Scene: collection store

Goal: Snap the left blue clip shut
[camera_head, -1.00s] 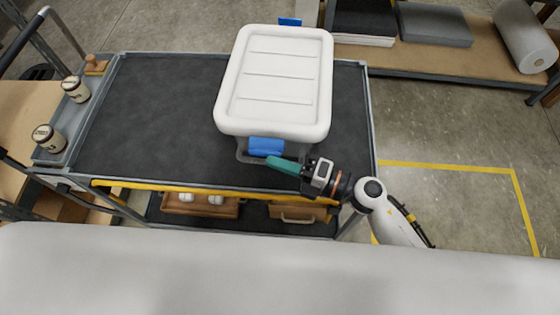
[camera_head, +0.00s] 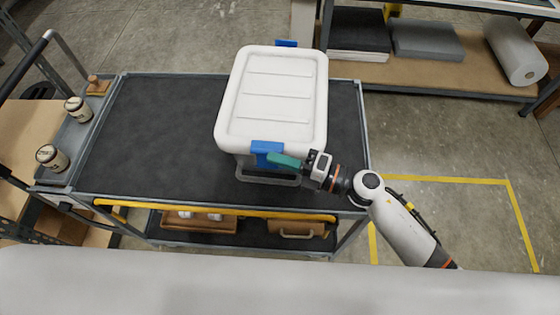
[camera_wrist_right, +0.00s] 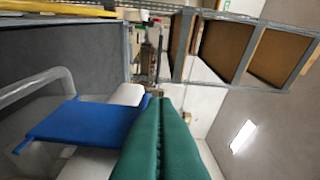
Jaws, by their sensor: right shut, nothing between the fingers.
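A grey box (camera_head: 240,164) with a white lid (camera_head: 275,95) stands on the cart. The near blue clip (camera_head: 266,147) is on the box side facing me, its upper edge lying over the lid's rim. In the right wrist view the clip (camera_wrist_right: 75,124) is a blue plate beside the fingers. A far blue clip (camera_head: 287,44) juts out behind the lid; its state is unclear. My right gripper (camera_head: 272,158) is shut and empty, its green fingertips in front of the near clip's lower part, seemingly against it. The fingers (camera_wrist_right: 160,103) also show in the right wrist view. My left gripper is not in view.
The cart's dark top (camera_head: 160,130) is clear left of the box. A side tray (camera_head: 72,135) holds two jars and a wooden stamp-like item. A yellow bar (camera_head: 215,211) runs along the cart's near edge. A shelf (camera_head: 440,76) stands at the back right.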

